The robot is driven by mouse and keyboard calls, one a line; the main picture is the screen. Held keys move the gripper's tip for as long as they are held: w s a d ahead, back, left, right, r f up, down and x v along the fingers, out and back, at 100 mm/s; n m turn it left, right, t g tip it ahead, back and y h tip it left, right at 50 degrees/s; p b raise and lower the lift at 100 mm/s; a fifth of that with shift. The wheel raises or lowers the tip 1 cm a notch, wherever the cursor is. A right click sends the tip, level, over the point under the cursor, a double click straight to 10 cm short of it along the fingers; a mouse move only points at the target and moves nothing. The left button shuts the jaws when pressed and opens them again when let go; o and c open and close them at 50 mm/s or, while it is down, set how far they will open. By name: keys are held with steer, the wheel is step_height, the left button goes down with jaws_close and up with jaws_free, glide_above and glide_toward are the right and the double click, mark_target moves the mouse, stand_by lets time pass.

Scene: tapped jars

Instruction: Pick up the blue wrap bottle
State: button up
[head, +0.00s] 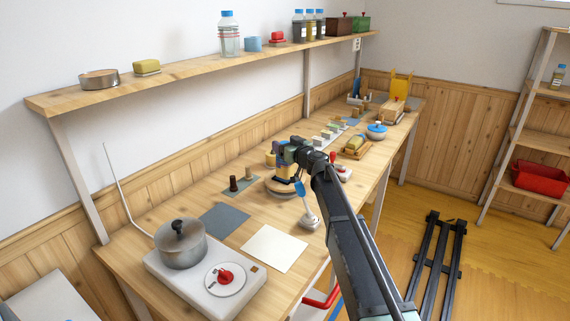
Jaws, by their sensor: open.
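My gripper (284,157) is at the end of my arm, above the middle of the long wooden bench (208,187). It is open; its fingers are small and partly hidden by the wrist. Just below it, a small cream-and-dark-blue item (284,173), perhaps the blue wrap bottle, stands on a round wooden board (281,190). My wrist covers part of it, and I cannot tell whether the fingers are around it or only above it. A clear bottle with a blue cap (229,36) and several dark-filled bottles (298,28) stand on the wall shelf; no blue wrap is clear on them.
A pot (181,246) sits on a white hotplate (208,289) at the near left. Grey (224,220) and cream (273,248) mats lie flat and bare. The shelf (190,73) runs above the bench.

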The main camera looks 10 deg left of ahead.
steer(key=shift+w+a, duration=0.3)
steer(key=shift+w, duration=0.1)
steer(key=shift+s+d, duration=0.1)
steer(key=shift+c, duration=0.2)
jaws_close()
